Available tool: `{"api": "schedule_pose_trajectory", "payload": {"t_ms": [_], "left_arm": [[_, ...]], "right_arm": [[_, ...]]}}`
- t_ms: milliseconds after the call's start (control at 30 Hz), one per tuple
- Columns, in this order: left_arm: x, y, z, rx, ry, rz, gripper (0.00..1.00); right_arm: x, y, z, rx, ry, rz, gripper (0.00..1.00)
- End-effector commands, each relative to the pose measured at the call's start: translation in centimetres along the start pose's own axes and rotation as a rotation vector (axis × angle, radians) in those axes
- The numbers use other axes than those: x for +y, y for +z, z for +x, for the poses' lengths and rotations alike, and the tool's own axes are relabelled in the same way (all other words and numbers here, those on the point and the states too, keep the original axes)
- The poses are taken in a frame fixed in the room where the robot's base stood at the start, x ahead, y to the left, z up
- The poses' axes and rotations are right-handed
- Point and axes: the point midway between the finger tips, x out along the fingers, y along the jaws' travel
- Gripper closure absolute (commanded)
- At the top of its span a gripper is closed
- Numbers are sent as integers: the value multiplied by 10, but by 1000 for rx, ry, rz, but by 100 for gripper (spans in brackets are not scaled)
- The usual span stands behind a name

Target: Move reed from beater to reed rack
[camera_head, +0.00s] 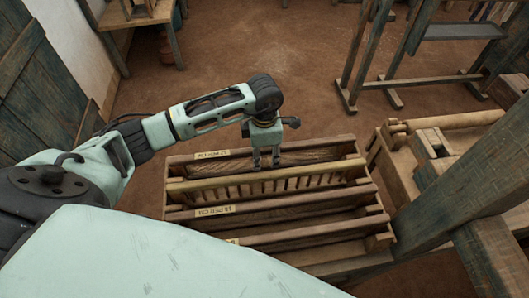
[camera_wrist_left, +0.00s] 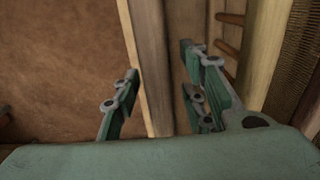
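The reed rack (camera_head: 330,145) is a wooden frame with several long slots and small paper labels on its rails. A pale, long bar that looks like the reed (camera_head: 215,184) lies lengthwise in the rack. In the left wrist view, a pale bar with fine teeth, apparently the reed (camera_wrist_left: 266,55), is at the right, outside my fingers. My left gripper (camera_head: 265,163) is low over the back part of the rack. In the left wrist view (camera_wrist_left: 160,100) its fingers are spread on either side of a wooden rail, with nothing clasped. My right gripper is out of view. I cannot identify the beater.
Heavy loom timbers (camera_head: 450,175) and a wooden roller (camera_head: 455,120) stand close to the right of the rack. A wooden frame stand (camera_head: 365,60) is behind. A small table (camera_head: 135,20) is at the back left. The earth floor (camera_head: 240,50) behind the rack is clear.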

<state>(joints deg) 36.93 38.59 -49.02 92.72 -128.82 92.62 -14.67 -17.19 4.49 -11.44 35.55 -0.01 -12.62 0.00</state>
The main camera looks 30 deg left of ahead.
Motion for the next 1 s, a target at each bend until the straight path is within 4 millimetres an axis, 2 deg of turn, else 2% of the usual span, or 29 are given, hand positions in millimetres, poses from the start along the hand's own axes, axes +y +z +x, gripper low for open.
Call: {"api": "schedule_pose_trajectory", "payload": {"t_ms": [167,267,700,833,1000], "left_arm": [[0,0,-2,1,-1,0,61],[1,0,-12,-1,2,0,61],[1,0,-99,-2,3,1,61],[1,0,-113,-1,1,0,61],[0,0,-120,1,0,0,61]], "right_arm": [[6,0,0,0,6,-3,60],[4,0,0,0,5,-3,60],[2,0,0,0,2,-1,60],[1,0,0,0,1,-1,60],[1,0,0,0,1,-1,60]]}}
